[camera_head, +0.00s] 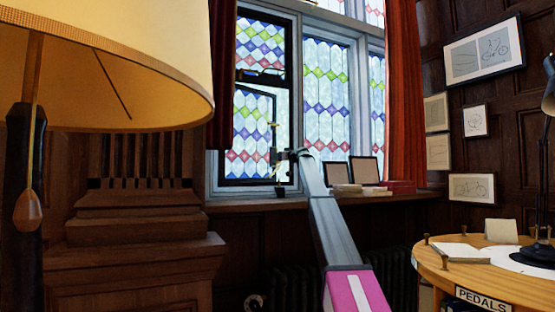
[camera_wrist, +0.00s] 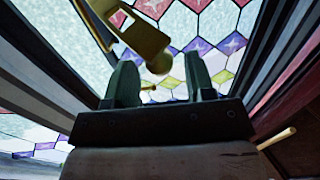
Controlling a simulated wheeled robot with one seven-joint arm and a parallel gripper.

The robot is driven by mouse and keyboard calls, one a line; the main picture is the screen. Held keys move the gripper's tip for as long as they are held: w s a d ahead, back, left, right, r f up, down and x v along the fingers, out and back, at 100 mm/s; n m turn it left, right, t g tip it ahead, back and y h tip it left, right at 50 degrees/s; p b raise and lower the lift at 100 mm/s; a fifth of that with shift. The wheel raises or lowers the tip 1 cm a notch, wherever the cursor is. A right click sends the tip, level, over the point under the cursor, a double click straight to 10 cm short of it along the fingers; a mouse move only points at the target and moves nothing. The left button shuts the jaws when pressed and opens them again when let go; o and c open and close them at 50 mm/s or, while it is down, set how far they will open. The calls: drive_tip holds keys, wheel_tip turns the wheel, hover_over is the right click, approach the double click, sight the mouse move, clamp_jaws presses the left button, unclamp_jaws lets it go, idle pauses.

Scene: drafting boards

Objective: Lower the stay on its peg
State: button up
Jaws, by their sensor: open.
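The brass stay (camera_wrist: 135,32) shows large in the wrist view. It has a slot near its upper end and a rounded knob that lies between my gripper's fingertips, apart from both as far as I can see. My gripper (camera_wrist: 160,80) is open, with one dark green finger on each side of the knob. In the head view my gripper (camera_head: 275,157) is at the leaded window, in front of the dark-framed casement (camera_head: 249,181); the stay is too small to make out there.
A wooden sill (camera_head: 300,201) runs below the window, with frames and books (camera_head: 345,188) to the right. A large lampshade (camera_head: 110,60) fills the upper left. A round table (camera_head: 450,282) stands at lower right. A pale rod (camera_wrist: 277,138) shows at right in the wrist view.

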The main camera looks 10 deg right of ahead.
drive_tip(key=shift+x, duration=0.95)
clamp_jaws()
wheel_tip(320, 180, down, 7)
drive_tip(key=s+d+t+y, duration=0.1)
drive_tip(key=s+t+y, duration=0.1)
drive_tip(key=t, duration=0.1)
drive_tip(key=shift+s+d, duration=0.25)
drive_tip(key=shift+d, duration=0.15)
unclamp_jaws()
